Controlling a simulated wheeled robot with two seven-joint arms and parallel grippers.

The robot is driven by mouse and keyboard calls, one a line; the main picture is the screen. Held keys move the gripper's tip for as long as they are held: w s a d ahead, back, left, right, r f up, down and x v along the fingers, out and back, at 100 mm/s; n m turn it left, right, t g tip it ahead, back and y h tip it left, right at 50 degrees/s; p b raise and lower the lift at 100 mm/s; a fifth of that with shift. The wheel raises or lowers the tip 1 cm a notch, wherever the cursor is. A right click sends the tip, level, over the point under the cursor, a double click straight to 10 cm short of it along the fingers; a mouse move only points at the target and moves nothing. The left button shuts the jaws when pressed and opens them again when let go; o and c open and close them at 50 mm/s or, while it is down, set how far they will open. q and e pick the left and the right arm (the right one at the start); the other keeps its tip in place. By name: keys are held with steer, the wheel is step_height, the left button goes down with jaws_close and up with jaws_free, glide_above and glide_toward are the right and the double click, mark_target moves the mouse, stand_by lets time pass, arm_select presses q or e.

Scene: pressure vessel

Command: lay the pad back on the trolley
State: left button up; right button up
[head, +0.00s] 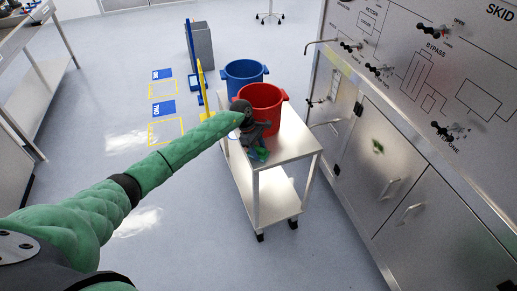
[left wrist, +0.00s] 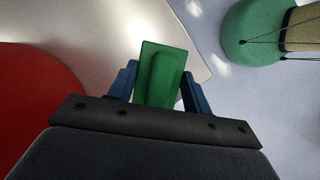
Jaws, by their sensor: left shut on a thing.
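The trolley (head: 301,141) is a steel cart with a flat top and a lower shelf. The pad (left wrist: 163,75) is a small green block. My left gripper (head: 259,156) is shut on the pad, with one blue finger on each side of it in the left wrist view (left wrist: 158,90). In the head view the green pad (head: 262,153) shows at the fingertips, over the left front part of the trolley top. The trolley top (left wrist: 110,62) shows behind the pad in the left wrist view. I cannot tell whether the pad touches it. My right gripper is in neither view.
A red bucket (head: 262,96) stands at the trolley's far end, close to my left gripper, with a blue bucket (head: 243,73) behind it. A steel cabinet with valves (head: 400,150) stands on the right. The trolley top's right front is clear.

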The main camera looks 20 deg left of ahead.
arm_select(q)
steer(key=shift+f, duration=0.1)
steer(key=o, duration=1.3)
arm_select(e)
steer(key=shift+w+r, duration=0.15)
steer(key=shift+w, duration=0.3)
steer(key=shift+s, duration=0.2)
